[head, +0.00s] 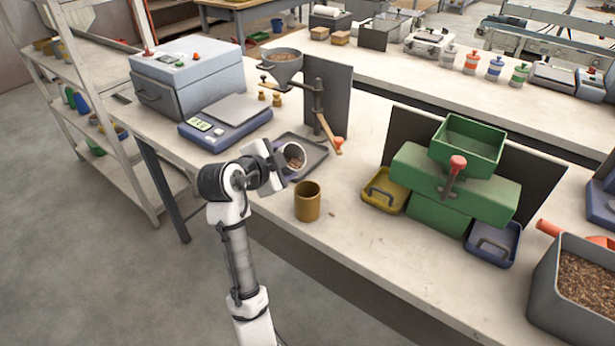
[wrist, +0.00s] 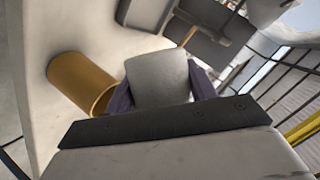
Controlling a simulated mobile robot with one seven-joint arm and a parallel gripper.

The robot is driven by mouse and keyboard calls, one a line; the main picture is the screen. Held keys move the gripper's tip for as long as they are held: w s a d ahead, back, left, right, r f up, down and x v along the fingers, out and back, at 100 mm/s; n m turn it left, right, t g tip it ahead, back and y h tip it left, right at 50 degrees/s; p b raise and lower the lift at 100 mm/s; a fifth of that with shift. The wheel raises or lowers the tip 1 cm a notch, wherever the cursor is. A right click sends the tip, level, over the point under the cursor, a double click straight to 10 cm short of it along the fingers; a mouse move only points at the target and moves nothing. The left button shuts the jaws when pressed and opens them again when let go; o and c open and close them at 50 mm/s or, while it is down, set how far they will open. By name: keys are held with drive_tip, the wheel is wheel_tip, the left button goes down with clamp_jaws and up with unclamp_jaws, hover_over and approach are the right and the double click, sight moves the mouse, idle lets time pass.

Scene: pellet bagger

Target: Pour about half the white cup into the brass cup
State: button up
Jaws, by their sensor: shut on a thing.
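The white cup (head: 294,157) is held in my gripper (head: 279,163), tipped on its side with its mouth to the right. Brown pellets show inside it in the head view. In the wrist view the white cup (wrist: 158,78) sits between the two fingers (wrist: 160,92). The brass cup (head: 307,203) stands upright on the bench, below and slightly right of the white cup, apart from it. It also shows in the wrist view (wrist: 78,82), left of the white cup. The inside of the brass cup is mostly hidden. I cannot see any pellets falling.
A dark tray (head: 312,150) lies behind the white cup, under a funnel stand (head: 283,62). A blue scale (head: 224,122) is to the left. A green machine (head: 455,180) with a yellow tray (head: 385,192) stands right.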

drive_tip(key=shift+a+r+n+g+p, duration=0.1)
drive_tip(key=shift+n+g+p, duration=0.2)
drive_tip(key=shift+n+p, duration=0.15)
drive_tip(key=shift+w+a+f+n+g+h+p, duration=0.3)
drive_tip(key=shift+w+a+f+n+h+p, duration=0.3)
drive_tip(key=shift+n+h, duration=0.55)
drive_tip(key=shift+h, duration=0.05)
drive_tip(key=f+b, duration=0.1)
drive_tip(key=f, duration=0.1)
drive_tip(key=f+b, duration=0.2)
drive_tip(key=f, duration=0.1)
drive_tip(key=shift+w+a+f, duration=0.2)
drive_tip(key=shift+a+f, duration=0.1)
drive_tip(key=shift+a, duration=0.05)
drive_tip(key=shift+w+a+f+n+g+h+p, duration=0.15)
drive_tip(key=shift+w+a+n+g+h+p, duration=0.25)
drive_tip(key=shift+n+g+p, duration=0.15)
drive_tip(key=shift+w+a+f+n+g+h+p, duration=0.3)
drive_tip(key=shift+a+f+n+h, duration=0.15)
drive_tip(key=shift+n, duration=0.2)
wheel_tip(320, 180, up, 7)
drive_tip(key=p, duration=0.3)
drive_tip(key=shift+a+f, duration=0.1)
drive_tip(key=shift+a, duration=0.05)
